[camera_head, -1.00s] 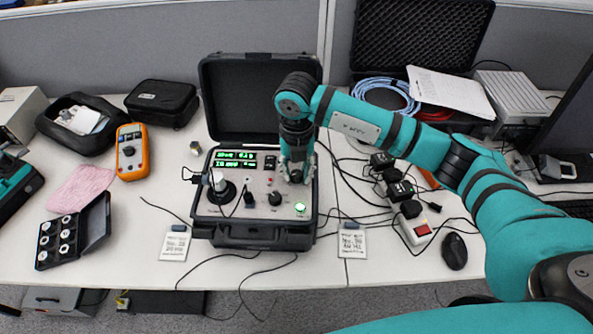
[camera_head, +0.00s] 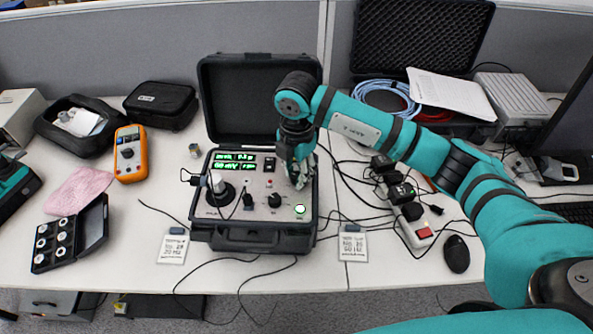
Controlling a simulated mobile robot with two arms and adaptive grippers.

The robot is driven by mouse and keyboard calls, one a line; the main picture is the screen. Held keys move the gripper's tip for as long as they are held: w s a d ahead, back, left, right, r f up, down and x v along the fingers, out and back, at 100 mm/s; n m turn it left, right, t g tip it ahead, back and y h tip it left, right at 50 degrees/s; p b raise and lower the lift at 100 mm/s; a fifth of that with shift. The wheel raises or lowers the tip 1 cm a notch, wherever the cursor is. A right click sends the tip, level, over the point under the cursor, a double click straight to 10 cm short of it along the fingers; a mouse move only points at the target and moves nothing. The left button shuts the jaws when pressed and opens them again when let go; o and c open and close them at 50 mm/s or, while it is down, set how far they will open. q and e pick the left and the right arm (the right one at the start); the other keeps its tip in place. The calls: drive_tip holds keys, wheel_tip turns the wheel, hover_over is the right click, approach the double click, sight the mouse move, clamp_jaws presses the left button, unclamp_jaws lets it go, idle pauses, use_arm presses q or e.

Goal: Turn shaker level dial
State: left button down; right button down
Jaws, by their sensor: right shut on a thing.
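The shaker control unit is an open black case (camera_head: 262,240) with a grey panel (camera_head: 228,208), in the middle of the desk. My right gripper (camera_head: 299,178) reaches down from above onto the panel's right side. It is shut on a dial there, which its fingers mostly hide. A smaller black knob (camera_head: 274,200) sits just below and left of the fingers, apart from them. Green digits glow on the display (camera_head: 234,162) at the panel's upper left. A round lit button (camera_head: 300,209) is at the lower right. My left gripper is not clearly in view.
The raised lid (camera_head: 240,100) stands behind the panel. A round shaker piece (camera_head: 220,190) with a cable is on the panel's left. An orange multimeter (camera_head: 130,153) lies left; a power strip (camera_head: 412,215) and mouse (camera_head: 456,254) lie right. Cables run around the case.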

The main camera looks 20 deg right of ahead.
sight(296, 175)
drive_tip(key=shift+m, duration=0.3)
idle(0.4)
drive_tip(key=c, duration=1)
unclamp_jaws()
drive_tip(key=shift+r, duration=0.15)
wheel_tip(296, 175, up, 12)
drive_tip(key=shift+f, duration=0.1)
